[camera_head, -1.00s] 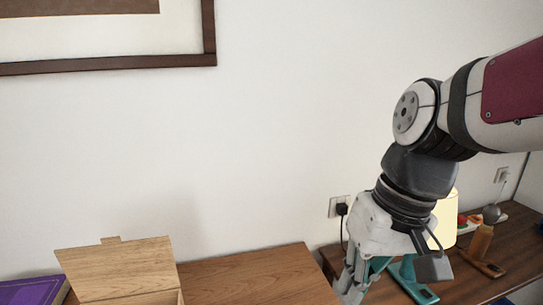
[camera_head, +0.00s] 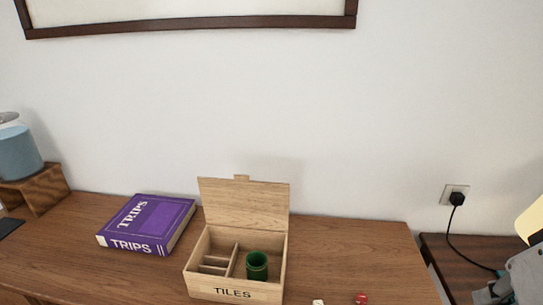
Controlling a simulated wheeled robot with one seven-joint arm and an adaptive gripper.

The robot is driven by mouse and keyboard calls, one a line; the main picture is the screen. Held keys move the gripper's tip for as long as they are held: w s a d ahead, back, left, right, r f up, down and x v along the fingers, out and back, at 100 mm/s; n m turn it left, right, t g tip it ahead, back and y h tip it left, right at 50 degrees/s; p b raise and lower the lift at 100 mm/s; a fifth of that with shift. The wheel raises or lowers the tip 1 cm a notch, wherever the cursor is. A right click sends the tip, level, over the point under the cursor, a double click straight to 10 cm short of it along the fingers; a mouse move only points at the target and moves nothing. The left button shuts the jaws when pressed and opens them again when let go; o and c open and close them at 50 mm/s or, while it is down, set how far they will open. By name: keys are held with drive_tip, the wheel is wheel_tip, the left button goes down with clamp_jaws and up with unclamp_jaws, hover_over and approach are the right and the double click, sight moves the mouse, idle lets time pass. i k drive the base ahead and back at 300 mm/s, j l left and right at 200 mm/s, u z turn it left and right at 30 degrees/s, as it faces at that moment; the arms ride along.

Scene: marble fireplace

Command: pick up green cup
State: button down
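The green cup (camera_head: 257,266) stands in the right compartment of an open wooden box (camera_head: 233,293) marked TILES, on the brown wooden table (camera_head: 365,246). Its lower part is hidden by the box's front wall. My gripper (camera_head: 497,292) is only partly in view at the bottom right edge, well to the right of the box and apart from the cup. Its fingers are mostly cut off, so whether it is open or shut does not show.
A purple book (camera_head: 147,224) marked TRIPS lies left of the box. The box's raised lid (camera_head: 244,205) stands at its back. A red die (camera_head: 361,298) and a white piece (camera_head: 318,302) lie at the front. A jar (camera_head: 18,152) on a wooden stand (camera_head: 36,188) is far left.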

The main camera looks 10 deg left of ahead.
sight(256, 262)
drive_tip(key=u, duration=0.95)
